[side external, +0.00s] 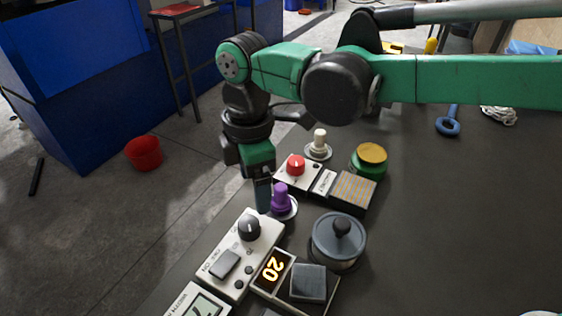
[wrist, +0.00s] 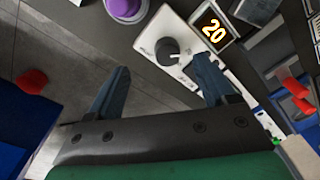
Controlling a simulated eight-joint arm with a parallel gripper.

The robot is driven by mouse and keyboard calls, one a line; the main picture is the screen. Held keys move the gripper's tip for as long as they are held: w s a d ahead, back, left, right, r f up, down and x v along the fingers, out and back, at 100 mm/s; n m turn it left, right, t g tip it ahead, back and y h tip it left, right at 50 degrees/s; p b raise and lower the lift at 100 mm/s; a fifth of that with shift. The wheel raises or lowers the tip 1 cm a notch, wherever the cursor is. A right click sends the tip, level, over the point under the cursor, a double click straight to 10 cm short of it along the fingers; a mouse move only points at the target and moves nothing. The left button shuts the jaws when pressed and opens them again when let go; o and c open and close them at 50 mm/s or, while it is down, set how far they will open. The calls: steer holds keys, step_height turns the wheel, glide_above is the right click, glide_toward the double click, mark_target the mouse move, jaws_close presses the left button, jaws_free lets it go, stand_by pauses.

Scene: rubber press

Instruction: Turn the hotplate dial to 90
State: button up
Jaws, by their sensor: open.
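A black dial (side external: 249,227) sits on top of a white control box (side external: 216,262). Beside the box a lit display (side external: 273,270) reads 20. In the wrist view the dial (wrist: 167,50) has a pale pointer mark on it, and the display (wrist: 212,27) again reads 20. My gripper (side external: 263,197) points down, just beyond the dial and beside the purple knob. In the wrist view my gripper (wrist: 160,84) has its two fingers wide apart with nothing between them. The dial lies ahead of the fingertips, apparently not touched.
A purple knob (side external: 281,200) stands close to my gripper. A red dial (side external: 296,164) on another white box, a grey lidded pot (side external: 338,240) and a green and yellow round container (side external: 371,158) are nearby. The table's left edge is close, with floor and a red bucket (side external: 144,153) beyond.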

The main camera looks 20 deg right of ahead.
mark_target(250, 222)
steer(key=shift+s+a+f+n, duration=0.35)
steer(key=shift+a+f+n, duration=0.15)
steer(key=shift+a+f, duration=0.3)
steer(key=shift+s+f, duration=0.15)
steer(key=shift+f, duration=2.45)
jaws_close()
